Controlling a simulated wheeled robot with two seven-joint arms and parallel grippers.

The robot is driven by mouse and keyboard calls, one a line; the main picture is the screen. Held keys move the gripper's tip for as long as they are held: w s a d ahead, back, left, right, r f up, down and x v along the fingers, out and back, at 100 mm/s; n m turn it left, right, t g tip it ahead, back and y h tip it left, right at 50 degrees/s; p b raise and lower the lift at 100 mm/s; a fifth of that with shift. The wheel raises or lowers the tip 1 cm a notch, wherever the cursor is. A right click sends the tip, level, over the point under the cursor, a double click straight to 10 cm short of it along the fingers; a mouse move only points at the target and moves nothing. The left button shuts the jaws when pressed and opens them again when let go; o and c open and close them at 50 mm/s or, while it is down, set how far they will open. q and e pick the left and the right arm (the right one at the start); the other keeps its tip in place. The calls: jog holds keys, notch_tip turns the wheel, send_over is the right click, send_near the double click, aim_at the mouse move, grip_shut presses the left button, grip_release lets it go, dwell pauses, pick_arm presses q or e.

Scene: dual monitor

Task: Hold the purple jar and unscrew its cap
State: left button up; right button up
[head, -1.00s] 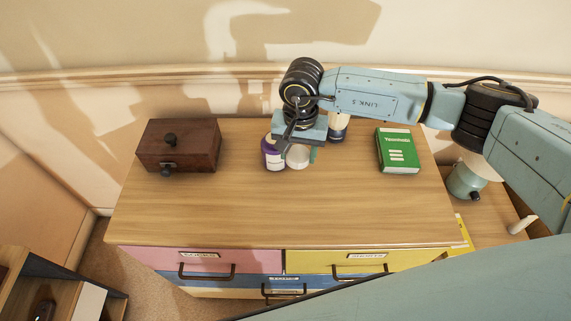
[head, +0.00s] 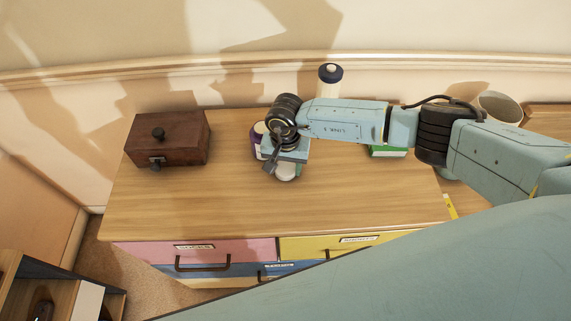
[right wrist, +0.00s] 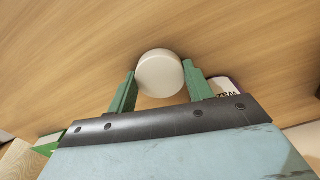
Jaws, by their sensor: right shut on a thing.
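The purple jar (head: 255,146) stands at the back middle of the dresser top, with a pale top; my right gripper hides much of it. My right gripper (head: 286,168) points down just right of the jar. In the right wrist view its green fingers (right wrist: 159,88) are shut on a white round-topped thing (right wrist: 160,72). This white thing also shows below the gripper in the head view (head: 287,173). In the wrist view part of the jar's label (right wrist: 228,87) shows beside the right finger, outside the grip. My left gripper is not in view.
A dark wooden box (head: 168,140) stands at the left of the dresser top (head: 230,205). A green book (head: 388,151) lies at the right, partly under my arm. A dark-topped pale container (head: 329,80) stands behind. The front of the top is clear.

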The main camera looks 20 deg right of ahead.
aim_at(286, 168)
jog(key=shift+f, duration=0.15)
jog(key=o, duration=1.1)
jog(key=shift+r, duration=0.3)
notch_tip(286, 168, up, 12)
jog(key=shift+b, duration=0.3)
jog(key=shift+s+f, duration=0.1)
